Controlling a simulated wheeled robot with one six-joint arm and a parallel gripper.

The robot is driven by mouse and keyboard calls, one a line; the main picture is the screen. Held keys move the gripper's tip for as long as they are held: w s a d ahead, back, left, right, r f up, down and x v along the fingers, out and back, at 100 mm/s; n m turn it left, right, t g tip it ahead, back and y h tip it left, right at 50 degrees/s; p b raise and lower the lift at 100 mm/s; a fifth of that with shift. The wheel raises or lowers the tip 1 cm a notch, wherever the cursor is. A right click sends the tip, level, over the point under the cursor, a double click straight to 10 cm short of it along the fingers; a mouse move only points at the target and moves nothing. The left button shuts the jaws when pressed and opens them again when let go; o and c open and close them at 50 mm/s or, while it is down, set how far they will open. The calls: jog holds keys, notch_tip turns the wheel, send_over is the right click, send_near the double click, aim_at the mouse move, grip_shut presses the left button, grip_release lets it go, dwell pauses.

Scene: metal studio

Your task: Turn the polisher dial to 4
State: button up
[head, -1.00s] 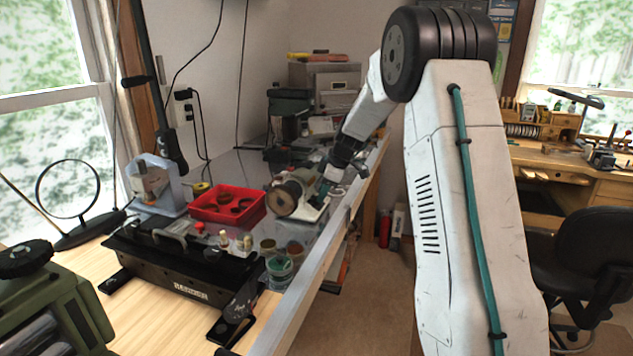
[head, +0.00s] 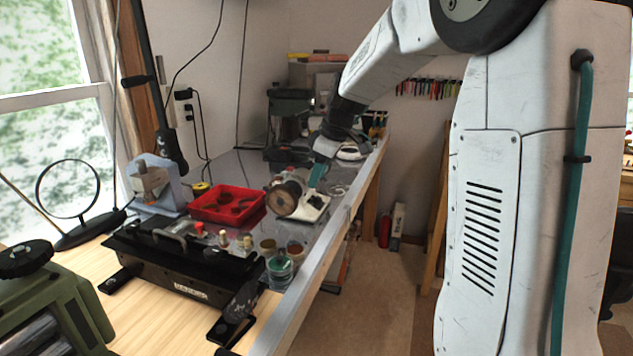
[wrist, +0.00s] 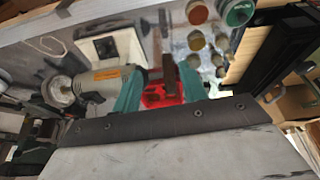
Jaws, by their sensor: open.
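The polisher (head: 285,199) stands on the grey bench with its round tan wheel facing me and a pale base with a dark panel to the right. In the wrist view the polisher (wrist: 98,84) lies left of the fingers, with its white base and black panel (wrist: 106,46) above it. I cannot make out the dial or its number. My gripper (head: 316,183) points down over the polisher's right side in the head view. In the wrist view its teal fingers (wrist: 160,82) are apart with nothing held between them.
A red tray (head: 228,205) sits left of the polisher. Several small jars, one a clear jar (head: 280,272), stand in front of it. A black fixture (head: 185,262) fills the near bench. A green machine (head: 290,112) stands behind.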

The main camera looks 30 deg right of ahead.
jog(key=s+a+r+m, duration=0.2)
jog(key=s+a, duration=0.4)
jog(key=s, duration=0.3)
jog(key=shift+s+a+r+g, duration=0.3)
jog(key=shift+r+g, duration=0.1)
jog(key=shift+r, duration=0.05)
jog(key=shift+m, duration=0.3)
jog(key=s+a+f+m, duration=0.1)
jog(key=s+a+m, duration=0.1)
jog(key=s, duration=0.6)
jog(key=s+a+f+m+h, duration=0.1)
jog(key=s+a, duration=0.1)
jog(key=s, duration=0.6)
jog(key=s+a+f+m+g+h, duration=0.1)
jog(key=s+a+m, duration=0.1)
jog(key=s, duration=0.6)
jog(key=shift+s+a+f+m, duration=0.25)
jog(key=shift+s+f+m, duration=0.05)
jog(key=shift+s+f, duration=0.1)
